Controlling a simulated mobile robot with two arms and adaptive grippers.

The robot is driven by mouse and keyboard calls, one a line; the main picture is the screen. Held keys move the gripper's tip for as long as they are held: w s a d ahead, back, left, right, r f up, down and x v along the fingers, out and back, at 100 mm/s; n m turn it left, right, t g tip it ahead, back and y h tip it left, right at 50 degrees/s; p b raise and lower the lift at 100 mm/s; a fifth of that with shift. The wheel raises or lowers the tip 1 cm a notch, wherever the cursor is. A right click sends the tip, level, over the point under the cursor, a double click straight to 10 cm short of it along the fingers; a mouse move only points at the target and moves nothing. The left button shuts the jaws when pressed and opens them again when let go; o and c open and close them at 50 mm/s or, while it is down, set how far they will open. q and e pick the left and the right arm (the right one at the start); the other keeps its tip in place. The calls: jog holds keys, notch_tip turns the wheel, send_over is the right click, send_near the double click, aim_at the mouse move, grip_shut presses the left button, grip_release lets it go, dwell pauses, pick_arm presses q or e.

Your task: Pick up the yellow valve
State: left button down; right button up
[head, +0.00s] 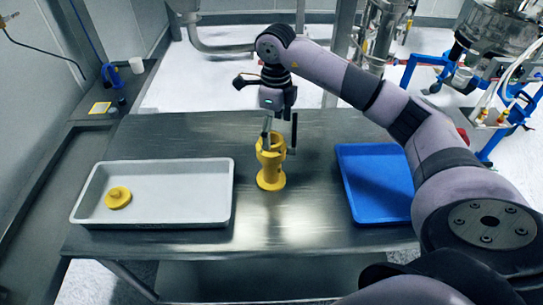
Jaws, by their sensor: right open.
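The yellow valve (270,179) stands upright on the metal table, between the white tray and the blue tray. My right gripper (279,140) points down at the top of the valve with its fingers apart. One finger overlaps the valve's top opening in the picture and the other shows to the right of it. I cannot tell whether either finger touches the valve. A round yellow part (118,197) with a knob lies in the white tray. My left gripper is not in view.
The white tray (218,200) is on the table's left and the empty blue tray (375,180) on its right. The metal table (190,135) is clear behind the white tray. A side counter with a white cup (136,65) stands at left. Machinery stands at the back right.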

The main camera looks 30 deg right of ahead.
aim_at(273, 161)
notch_tip(273, 161, down, 2)
jog(key=shift+f+p, duration=0.15)
jog(key=shift+p, duration=0.15)
jog(key=shift+a+f+p, duration=0.2)
jog(key=shift+f+p, duration=0.1)
jog(key=shift+p, duration=0.1)
jog(key=f, duration=0.1)
jog(key=f+p, duration=0.2)
jog(key=shift+a+f, duration=0.25)
jog(key=shift+f, duration=0.5)
jog(key=shift+w, duration=0.1)
jog(key=c, duration=2)
jog(key=shift+r, duration=0.1)
